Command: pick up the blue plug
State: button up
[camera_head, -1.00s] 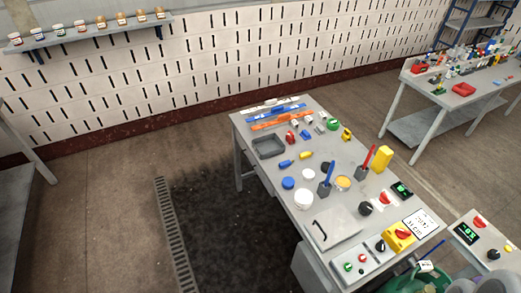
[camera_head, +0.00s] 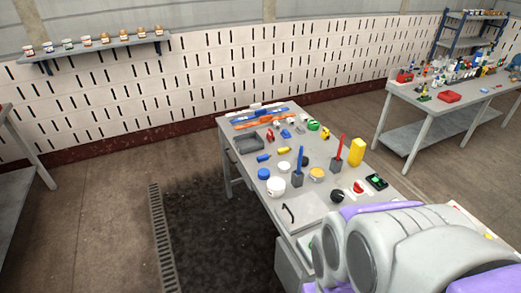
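A small blue piece (camera_head: 264,158), which looks like the blue plug, lies on the grey worktable (camera_head: 245,165) in the head view. A similar yellow piece (camera_head: 284,150) lies just to its right and a little farther back. A round blue lid-like thing (camera_head: 263,173) sits in front of it. Another small blue thing (camera_head: 286,133) lies farther back, too small to tell. My grey and purple arm covers the lower right and hides the near end of the table. My gripper's fingers do not show.
A grey tray (camera_head: 248,145) is at the table's left edge. A white tub (camera_head: 275,187) and holders with upright blue (camera_head: 299,165) and red (camera_head: 339,150) tools stand nearby. A yellow block (camera_head: 356,152) stands at the right edge. A second cluttered bench (camera_head: 410,95) is behind.

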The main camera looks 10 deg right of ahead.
aim_at(265, 157)
jog(key=u, duration=0.65)
jog(key=i, duration=1.35)
jog(key=i+z, duration=0.15)
jog(key=z, duration=0.25)
jog(key=i+j+z, duration=0.1)
jog(key=z, duration=0.35)
jog(key=i+j+z, duration=0.1)
jog(key=z, duration=0.3)
jog(key=j, duration=0.1)
